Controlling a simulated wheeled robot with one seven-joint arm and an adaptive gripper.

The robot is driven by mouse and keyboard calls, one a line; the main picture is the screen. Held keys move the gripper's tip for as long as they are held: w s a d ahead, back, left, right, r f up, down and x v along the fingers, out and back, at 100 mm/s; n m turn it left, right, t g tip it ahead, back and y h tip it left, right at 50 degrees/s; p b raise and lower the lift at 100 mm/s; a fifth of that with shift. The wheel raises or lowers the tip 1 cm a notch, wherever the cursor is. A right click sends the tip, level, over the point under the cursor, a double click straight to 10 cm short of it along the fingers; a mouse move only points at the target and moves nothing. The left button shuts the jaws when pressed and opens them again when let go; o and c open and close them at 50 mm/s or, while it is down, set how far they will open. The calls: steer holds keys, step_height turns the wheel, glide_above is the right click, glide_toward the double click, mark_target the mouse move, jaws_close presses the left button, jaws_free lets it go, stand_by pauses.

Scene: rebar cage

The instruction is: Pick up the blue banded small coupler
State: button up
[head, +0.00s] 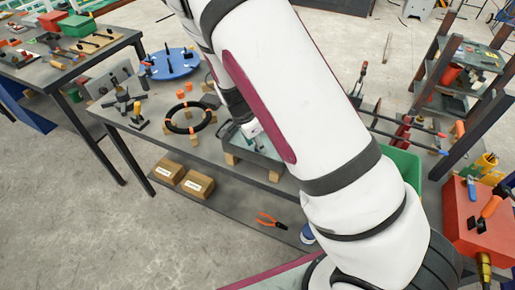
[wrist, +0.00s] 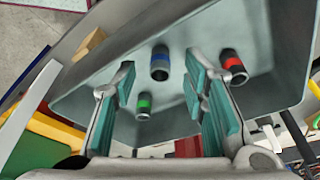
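The blue banded small coupler (wrist: 160,64) is a dark grey cylinder with a blue band, standing in a grey tray (wrist: 265,30) in the wrist view. My gripper (wrist: 164,88) is open above the tray, its two teal-padded fingers apart. The blue banded coupler shows between and beyond the fingertips, with nothing held. A green banded coupler (wrist: 144,105) stands nearer, beside the left finger. A red banded coupler (wrist: 233,67) stands to the right, outside the right finger. In the head view the tray (head: 268,160) is partly hidden by my arm, and the couplers cannot be made out.
The tray rests on wooden blocks (head: 275,175) on a grey workbench (head: 150,130). A black ring (head: 191,118) and a blue round plate (head: 172,64) are to its left. A green bin (head: 404,165) is to the right of my arm. The tray walls surround the couplers.

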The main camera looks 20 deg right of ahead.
steer(key=shift+d+f, duration=0.15)
steer(key=shift+f, duration=0.55)
jaws_close()
